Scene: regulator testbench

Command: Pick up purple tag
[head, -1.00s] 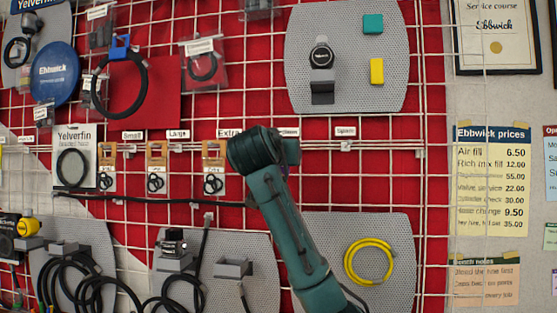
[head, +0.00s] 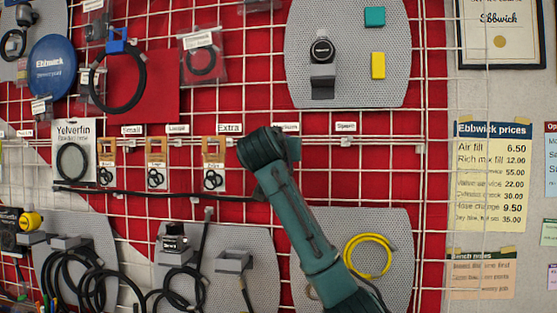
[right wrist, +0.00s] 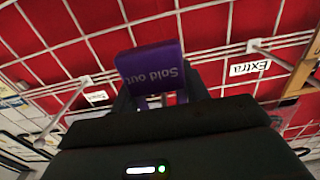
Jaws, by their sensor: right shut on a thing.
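The purple tag (right wrist: 152,64), printed "Sold out", is in the right wrist view, upside down in the picture. It stands out beyond my right gripper (right wrist: 161,100), whose dark fingers are shut on its near end. The tag is in front of the wire grid wall, between a white label on the left and the "Extra" label (right wrist: 249,68) on the right. In the head view my green right arm reaches up to the grid; its wrist hides the fingers and the tag. My left gripper is in neither view.
The grid wall carries a row of small packets (head: 156,164) left of my wrist. A grey pegboard (head: 348,90) with a watch-like gauge is above right; another holds a yellow hose (head: 369,256) below. A price list (head: 491,176) hangs at the right.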

